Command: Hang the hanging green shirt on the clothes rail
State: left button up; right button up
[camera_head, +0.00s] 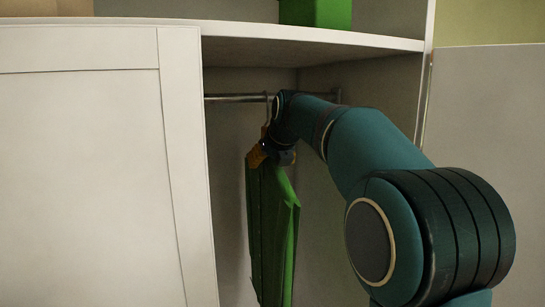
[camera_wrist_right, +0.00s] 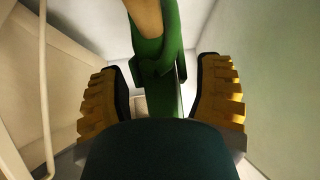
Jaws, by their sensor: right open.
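The green shirt (camera_head: 268,225) hangs upright inside the open wardrobe, below the clothes rail (camera_head: 232,98). A thin hook shows at the rail above the shirt, but my right arm partly hides it. My right gripper (camera_head: 262,152) is at the top of the shirt, below the rail. In the right wrist view, its two yellow ridged fingers (camera_wrist_right: 160,105) stand apart on either side of the shirt's green top (camera_wrist_right: 158,50), with gaps on both sides. A tan piece, perhaps the hanger, shows above the green. My left gripper is not in view.
A closed white door (camera_head: 85,170) covers the left of the wardrobe. A shelf (camera_head: 320,34) runs above the rail and carries a green box (camera_head: 316,12). An open door panel (camera_head: 490,120) stands at the right. The rail beside the shirt looks bare.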

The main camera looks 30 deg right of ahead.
jog(key=v, duration=0.6)
jog(key=shift+s+a+r, duration=0.1)
jog(key=shift+s+r, duration=0.05)
jog(key=shift+r, duration=0.05)
jog(key=shift+s+r, duration=0.35)
jog(key=shift+s, duration=0.05)
